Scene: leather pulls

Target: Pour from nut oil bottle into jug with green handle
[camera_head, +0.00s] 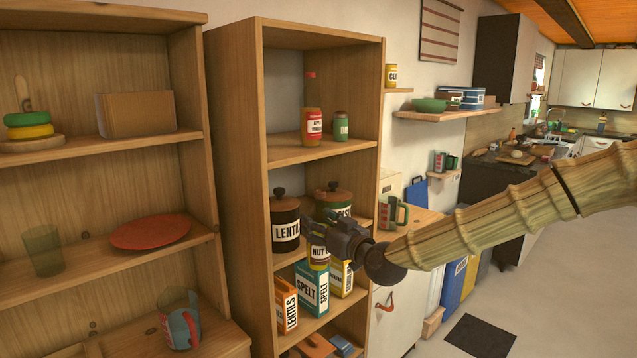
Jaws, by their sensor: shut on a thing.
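The nut oil bottle (319,254), with a "NUT" label, is at the middle shelf of the tall wooden shelf unit, in front of the jars. My dark gripper (322,228) is shut on its upper part, coming in from the right; the gripper hides the bottle's top. I cannot tell whether the bottle touches the shelf board.
Spelt (312,288) and lentils boxes (286,304) are below. Another jug (180,326) sits lower left. The shelf's right upright is close to my gripper.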

